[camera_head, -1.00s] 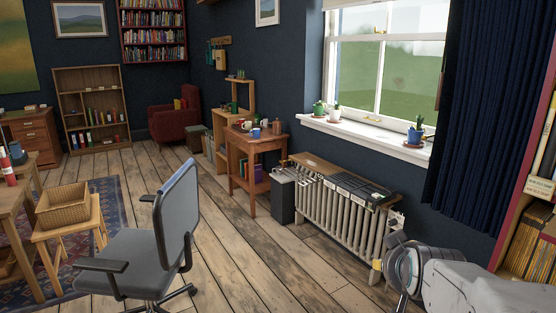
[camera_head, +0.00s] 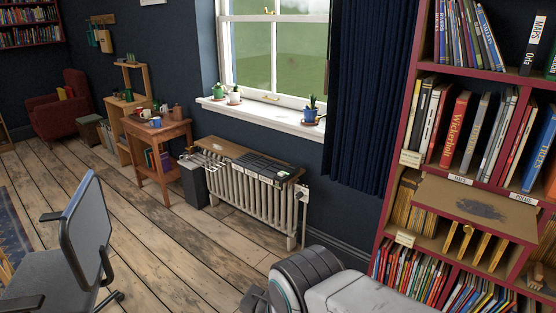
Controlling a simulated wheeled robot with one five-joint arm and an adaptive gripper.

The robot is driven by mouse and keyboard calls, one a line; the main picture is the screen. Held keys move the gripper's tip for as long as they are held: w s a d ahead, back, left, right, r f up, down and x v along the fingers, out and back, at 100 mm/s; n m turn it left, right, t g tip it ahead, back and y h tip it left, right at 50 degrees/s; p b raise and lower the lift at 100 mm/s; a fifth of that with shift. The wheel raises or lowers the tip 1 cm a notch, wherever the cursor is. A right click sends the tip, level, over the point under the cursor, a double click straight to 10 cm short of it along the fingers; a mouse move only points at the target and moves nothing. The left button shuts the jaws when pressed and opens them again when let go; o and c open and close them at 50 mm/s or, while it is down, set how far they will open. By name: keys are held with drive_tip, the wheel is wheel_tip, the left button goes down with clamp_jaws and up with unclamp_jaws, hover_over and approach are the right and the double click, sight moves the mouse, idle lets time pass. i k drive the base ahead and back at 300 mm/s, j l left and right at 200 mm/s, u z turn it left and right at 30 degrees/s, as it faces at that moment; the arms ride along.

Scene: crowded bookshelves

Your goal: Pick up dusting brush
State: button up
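I cannot make out a dusting brush for certain in this view. A small brown wooden item (camera_head: 537,274) sits at the far right edge, low in the red bookshelf, too small and cut off to identify. A dark dusty-looking patch (camera_head: 480,207) lies on the bookshelf's pull-out wooden board (camera_head: 440,194). My arm reaches in from the bottom of the picture with a thick round joint. The fingers of my gripper do not show.
The red bookshelf (camera_head: 415,90), full of books, stands at the right beside a dark blue curtain (camera_head: 368,90). A radiator (camera_head: 250,192) with a wooden top stands under the window. A grey office chair (camera_head: 85,225) is at left. Wooden floor between is clear.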

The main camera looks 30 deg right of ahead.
sight(534, 272)
drive_tip(key=z, duration=2.45)
